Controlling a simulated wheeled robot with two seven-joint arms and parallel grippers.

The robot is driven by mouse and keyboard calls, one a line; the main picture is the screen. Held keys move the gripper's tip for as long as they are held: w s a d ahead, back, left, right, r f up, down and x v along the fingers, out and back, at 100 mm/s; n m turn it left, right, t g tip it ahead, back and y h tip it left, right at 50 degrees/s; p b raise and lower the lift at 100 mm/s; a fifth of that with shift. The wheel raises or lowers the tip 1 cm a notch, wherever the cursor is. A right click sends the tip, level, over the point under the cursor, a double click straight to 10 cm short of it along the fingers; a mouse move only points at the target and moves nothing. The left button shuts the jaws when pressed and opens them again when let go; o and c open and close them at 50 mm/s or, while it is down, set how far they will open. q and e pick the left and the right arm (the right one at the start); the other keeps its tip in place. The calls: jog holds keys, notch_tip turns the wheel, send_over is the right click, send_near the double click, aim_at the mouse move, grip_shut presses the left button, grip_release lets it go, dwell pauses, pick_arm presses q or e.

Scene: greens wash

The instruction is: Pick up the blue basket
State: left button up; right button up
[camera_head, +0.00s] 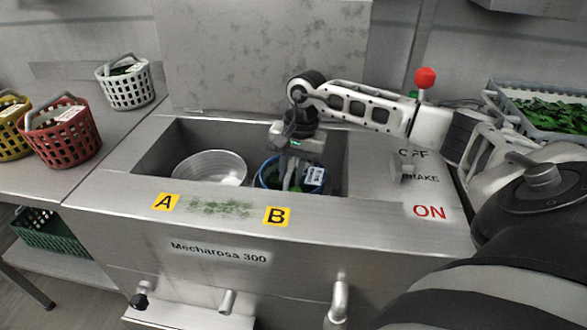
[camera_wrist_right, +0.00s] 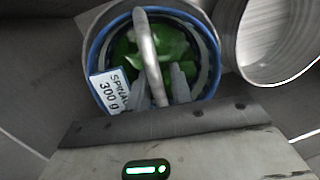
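The blue basket (camera_head: 269,174) sits in the right part of the steel sink, behind the yellow B label. It holds green leaves and has a pale arched handle and a white tag. In the right wrist view the basket (camera_wrist_right: 90,52) shows from above, its handle (camera_wrist_right: 148,45) running between the fingers. My right gripper (camera_head: 292,175) points down over the basket, fingers either side of the handle. The fingers (camera_wrist_right: 162,92) look apart; I see no clear contact with the handle. My left gripper is not in view.
A round metal bowl (camera_head: 210,168) stands in the sink left of the basket, close beside it. White (camera_head: 126,90), red (camera_head: 62,140) and yellow (camera_head: 12,140) baskets stand on the left counter. A crate of greens (camera_head: 500,92) is at the right. The sink's front rim (camera_head: 330,218) borders the basket.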

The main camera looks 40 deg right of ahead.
jog(key=shift+r, duration=0.1)
grip_shut()
dwell(1.3)
